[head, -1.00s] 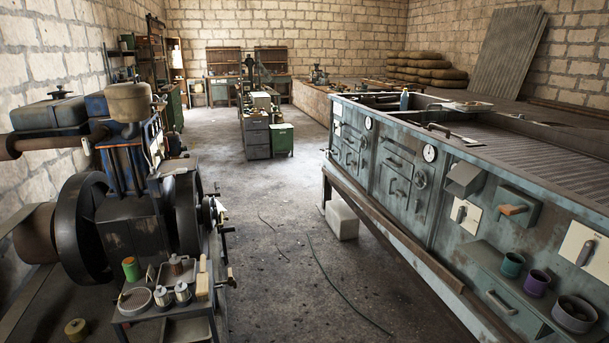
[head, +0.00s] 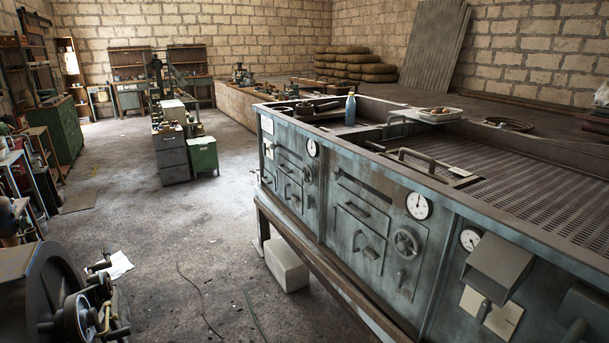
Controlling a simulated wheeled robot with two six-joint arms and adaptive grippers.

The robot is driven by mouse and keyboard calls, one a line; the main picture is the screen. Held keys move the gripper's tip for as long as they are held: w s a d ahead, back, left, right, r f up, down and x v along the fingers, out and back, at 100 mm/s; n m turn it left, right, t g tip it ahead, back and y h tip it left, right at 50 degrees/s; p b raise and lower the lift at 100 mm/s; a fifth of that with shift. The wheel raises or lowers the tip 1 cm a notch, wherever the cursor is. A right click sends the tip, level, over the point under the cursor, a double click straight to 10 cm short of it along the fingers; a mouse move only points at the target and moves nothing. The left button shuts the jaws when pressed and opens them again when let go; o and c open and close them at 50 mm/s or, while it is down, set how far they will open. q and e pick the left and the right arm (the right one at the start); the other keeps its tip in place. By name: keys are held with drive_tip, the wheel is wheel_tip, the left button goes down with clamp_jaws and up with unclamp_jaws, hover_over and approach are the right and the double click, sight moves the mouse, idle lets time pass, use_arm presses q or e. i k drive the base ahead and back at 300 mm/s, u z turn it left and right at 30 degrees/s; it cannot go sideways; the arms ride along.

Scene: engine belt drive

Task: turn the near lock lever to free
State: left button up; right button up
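The engine's dark wheel and small handles (head: 88,310) show at the bottom left, cut by the frame edge. On the grey-green bench (head: 345,185) at the right, a lever (head: 484,311) sits on a cream plate (head: 503,318) under a box-shaped hood. Another dark handle (head: 575,332) is cut by the bottom edge. I cannot tell which of these, if any, is the near lock lever. Neither of my grippers is in view.
A white block (head: 286,266) stands on the floor by the bench. Cables (head: 200,295) lie on the open concrete floor. A green cabinet (head: 203,155) stands further back. A blue bottle (head: 350,110) and a white tray (head: 437,113) are on the bench.

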sight(308, 200)
drive_tip(key=z, duration=0.05)
drive_tip(key=i, duration=0.3)
drive_tip(key=u, duration=0.7)
drive_tip(key=i, duration=2.7)
drive_tip(key=z, duration=4)
drive_tip(key=k, duration=0.5)
